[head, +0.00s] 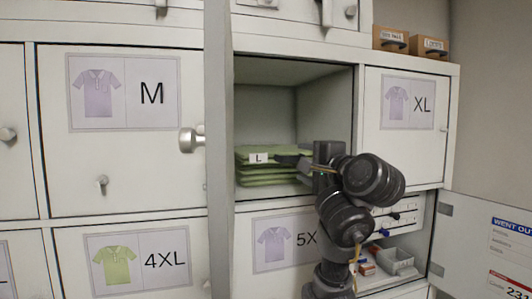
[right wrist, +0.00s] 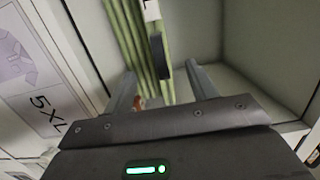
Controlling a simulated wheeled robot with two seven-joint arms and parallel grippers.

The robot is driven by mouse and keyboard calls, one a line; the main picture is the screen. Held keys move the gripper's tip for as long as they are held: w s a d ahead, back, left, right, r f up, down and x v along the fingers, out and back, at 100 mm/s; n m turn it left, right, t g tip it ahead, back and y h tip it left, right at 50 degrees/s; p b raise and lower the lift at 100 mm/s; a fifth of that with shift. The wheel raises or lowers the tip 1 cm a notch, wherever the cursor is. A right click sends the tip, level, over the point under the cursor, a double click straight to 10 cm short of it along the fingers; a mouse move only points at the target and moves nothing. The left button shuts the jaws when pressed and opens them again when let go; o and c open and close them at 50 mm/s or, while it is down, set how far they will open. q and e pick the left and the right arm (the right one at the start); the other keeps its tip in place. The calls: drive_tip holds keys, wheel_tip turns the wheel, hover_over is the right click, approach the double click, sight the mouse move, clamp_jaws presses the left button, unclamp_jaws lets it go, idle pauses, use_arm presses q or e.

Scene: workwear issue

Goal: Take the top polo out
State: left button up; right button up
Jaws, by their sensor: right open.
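A stack of folded green polos (head: 262,180) lies in the open compartment in the head view. The top polo (head: 246,150) bears a white "L" label (head: 258,158), with a dark piece beside it. The right wrist view shows the stack edge-on (right wrist: 133,35), with the label (right wrist: 151,9) and the dark piece (right wrist: 158,56) on its edge. My right gripper (right wrist: 162,72) is open, its fingers apart and pointing at the stack's front. No cloth is visibly pinched; whether the fingertips touch the stack is unclear. My left gripper is not in view.
An open door (head: 219,150) stands edge-on at the compartment's left. Closed lockers marked M (head: 150,140) and XL (head: 400,150) flank it, with 5X (head: 275,280) below. A lower right compartment is open, its door (head: 487,250) swung outward. Room is free above the stack.

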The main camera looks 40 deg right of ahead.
sight(285, 156)
drive_tip(key=x, duration=0.1)
drive_tip(key=p+x, duration=0.1)
drive_tip(key=x, duration=0.1)
drive_tip(key=shift+s+d+r, duration=0.1)
drive_tip(key=shift+d+r, duration=0.1)
drive_tip(key=shift+r, duration=0.05)
drive_tip(key=shift+f+x, duration=0.2)
drive_tip(key=shift+x, duration=0.8)
drive_tip(key=shift+w+r+p, duration=0.15)
drive_tip(key=shift+w+p, duration=0.3)
drive_tip(key=shift+p, duration=0.25)
drive_tip(key=p+x, duration=0.1)
drive_tip(key=x, duration=0.2)
drive_tip(key=shift+w, duration=0.3)
drive_tip(key=shift+w+f, duration=0.25)
drive_tip(key=shift+w, duration=0.25)
drive_tip(key=shift+s, duration=0.2)
drive_tip(key=shift+c, duration=0.9)
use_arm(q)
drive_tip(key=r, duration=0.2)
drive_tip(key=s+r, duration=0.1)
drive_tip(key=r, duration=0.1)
use_arm(e)
drive_tip(key=c, duration=1)
